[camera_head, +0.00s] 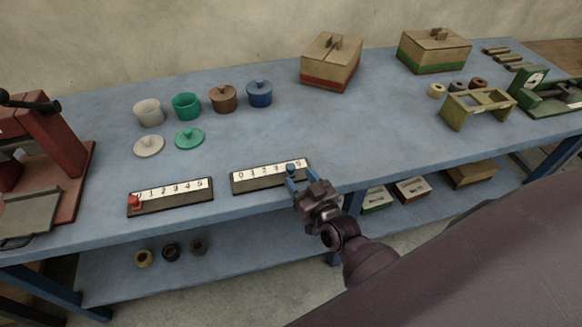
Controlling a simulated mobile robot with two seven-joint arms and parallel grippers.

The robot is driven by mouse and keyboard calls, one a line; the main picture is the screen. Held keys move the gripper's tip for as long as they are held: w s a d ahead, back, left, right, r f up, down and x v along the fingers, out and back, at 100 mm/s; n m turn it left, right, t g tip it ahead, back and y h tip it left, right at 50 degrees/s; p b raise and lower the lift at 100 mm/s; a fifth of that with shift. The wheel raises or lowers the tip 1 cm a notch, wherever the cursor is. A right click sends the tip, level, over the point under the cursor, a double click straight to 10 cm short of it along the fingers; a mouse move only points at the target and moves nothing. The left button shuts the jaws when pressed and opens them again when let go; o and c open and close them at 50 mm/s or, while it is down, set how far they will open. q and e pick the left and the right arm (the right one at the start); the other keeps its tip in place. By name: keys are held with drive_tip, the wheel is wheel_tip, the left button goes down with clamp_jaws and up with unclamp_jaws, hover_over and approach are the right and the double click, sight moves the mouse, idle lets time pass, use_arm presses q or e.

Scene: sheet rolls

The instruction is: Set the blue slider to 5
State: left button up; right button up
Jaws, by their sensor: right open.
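The blue slider (291,169) is a small blue knob on the right-hand number scale (262,184), a dark base with a white strip at the table's front edge. The knob stands towards the right end of the strip, around the 4, with a digit that looks like 5 to its right. My right gripper (291,180) is open at the front of this scale, its blue-tipped fingers close to the knob. I cannot tell whether they touch it. My left gripper is not in view.
A second scale (172,197) with a red slider (134,202) at its left end lies to the left. Pots and lids (190,138) stand behind. A red press (45,150) is at far left. The table's middle right is clear.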

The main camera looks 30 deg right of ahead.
sight(293, 171)
drive_tip(key=shift+w+a, duration=0.1)
drive_tip(key=shift+w, duration=2.45)
clamp_jaws()
